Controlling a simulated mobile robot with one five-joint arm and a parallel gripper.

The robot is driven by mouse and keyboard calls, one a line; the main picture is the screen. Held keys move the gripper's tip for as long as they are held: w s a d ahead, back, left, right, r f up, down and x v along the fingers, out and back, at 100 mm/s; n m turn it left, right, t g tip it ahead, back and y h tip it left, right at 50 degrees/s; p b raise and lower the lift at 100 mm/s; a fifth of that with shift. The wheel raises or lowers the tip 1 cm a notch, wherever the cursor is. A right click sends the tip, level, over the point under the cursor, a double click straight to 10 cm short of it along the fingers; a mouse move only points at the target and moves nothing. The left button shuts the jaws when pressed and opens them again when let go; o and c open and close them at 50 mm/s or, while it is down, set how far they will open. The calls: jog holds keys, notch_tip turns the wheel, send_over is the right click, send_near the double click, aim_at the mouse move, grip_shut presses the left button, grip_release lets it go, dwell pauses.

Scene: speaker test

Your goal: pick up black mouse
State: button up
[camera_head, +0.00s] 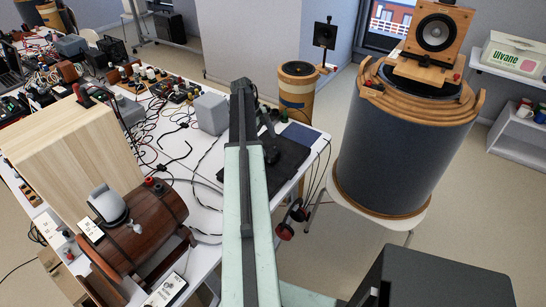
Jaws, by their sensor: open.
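My pale green arm reaches up the middle of the picture over the right part of the white table (205,190). My dark gripper (269,143) shows only partly, just right of the arm and above a flat black pad (291,154). It is open, and I see nothing held in it. I cannot clearly make out the black mouse. Dark shapes at the pad's left side blend together, and my arm hides part of that area.
A grey box (210,114), wooden box (75,150), brown barrel (140,235) and loose cables crowd the table left of my arm. A large dark drum (400,145) with a wooden speaker (437,35) stands right. A smaller wooden cylinder (297,92) stands behind the pad.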

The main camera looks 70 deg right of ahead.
aim_at(271, 150)
jog(key=b+x, duration=0.4)
jog(key=x, duration=0.1)
jog(key=shift+w+a, duration=0.15)
jog(key=shift+w, duration=0.1)
jog(key=shift+s+f, duration=0.15)
jog(key=shift+f, duration=0.05)
jog(key=shift+r, duration=0.2)
jog(key=c, duration=1.2)
jog(key=shift+o, duration=0.2)
jog(key=shift+r, duration=0.15)
